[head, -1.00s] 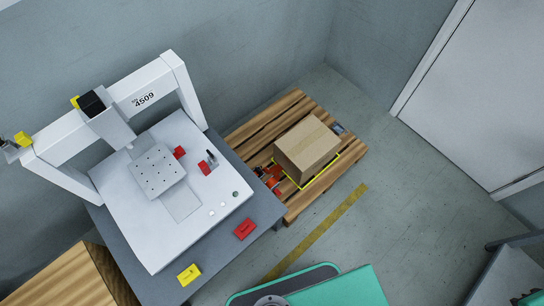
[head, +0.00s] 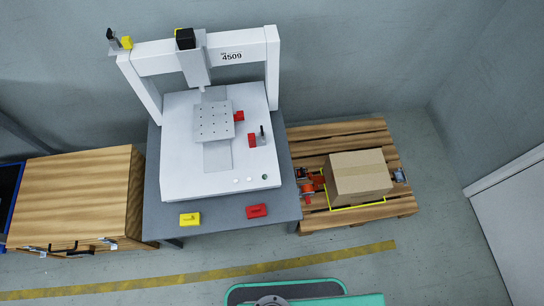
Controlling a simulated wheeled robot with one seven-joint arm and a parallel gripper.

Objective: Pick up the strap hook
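A red-orange strap assembly with dark parts (head: 309,186) lies on the wooden pallet (head: 345,134), against the left side of a cardboard box (head: 358,177). It is too small to tell which part of it is the strap hook. A small grey and orange piece (head: 399,175) shows at the box's right side and may belong to the same strap. A yellow line (head: 345,207) runs along the box's front base. My gripper is not in view.
A gantry machine (head: 250,55) stands on a grey table (head: 290,205), left of the pallet. Yellow (head: 190,219) and red (head: 257,211) blocks lie on its front edge. A wooden cabinet (head: 80,195) is at left.

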